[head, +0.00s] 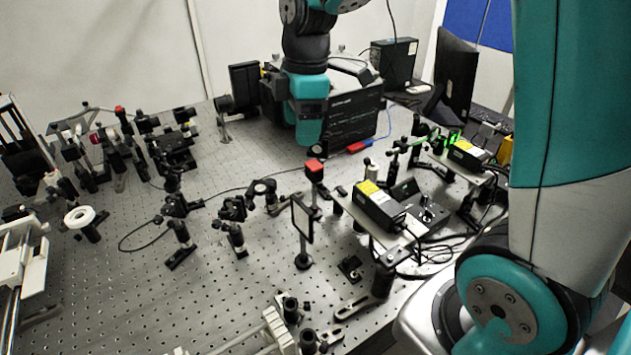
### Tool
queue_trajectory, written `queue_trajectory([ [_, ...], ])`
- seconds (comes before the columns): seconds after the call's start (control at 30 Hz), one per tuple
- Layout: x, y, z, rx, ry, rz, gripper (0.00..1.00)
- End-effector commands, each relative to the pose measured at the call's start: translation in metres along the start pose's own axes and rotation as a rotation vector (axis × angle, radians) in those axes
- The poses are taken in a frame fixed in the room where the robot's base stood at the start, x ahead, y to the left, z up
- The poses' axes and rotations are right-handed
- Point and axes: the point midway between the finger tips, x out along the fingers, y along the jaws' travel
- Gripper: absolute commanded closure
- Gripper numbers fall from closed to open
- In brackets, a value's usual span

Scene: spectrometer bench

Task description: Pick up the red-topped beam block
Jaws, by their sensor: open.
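The red-topped beam block (314,170) stands upright on a dark post near the middle of the optical table in the head view. Its red cube top faces up and is clear to see. My arm comes down from the top of the picture, and my gripper (315,151) is a small dark shape at its lower end, just above the red top in the picture. The gripper is open and holds nothing. Its fingers are small and dark, and I cannot tell the exact gap to the block.
A framed plate on a post (302,222) stands just in front of the block. A black-and-yellow box (379,205) on a raised plate is to the right. Mounted optics (232,208) stand to the left. A large black box (352,115) is behind. Bare table (225,165) lies left of my arm.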

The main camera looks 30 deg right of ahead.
Motion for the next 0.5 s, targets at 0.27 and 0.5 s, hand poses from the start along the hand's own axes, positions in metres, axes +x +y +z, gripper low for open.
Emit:
queue_trajectory([
  [0.27, -0.005, 0.062, 0.045, -0.229, -0.079, -0.027, 0.30],
  [0.5, 0.035, 0.063, 0.051, -0.249, -0.084, -0.036, 0.30],
])
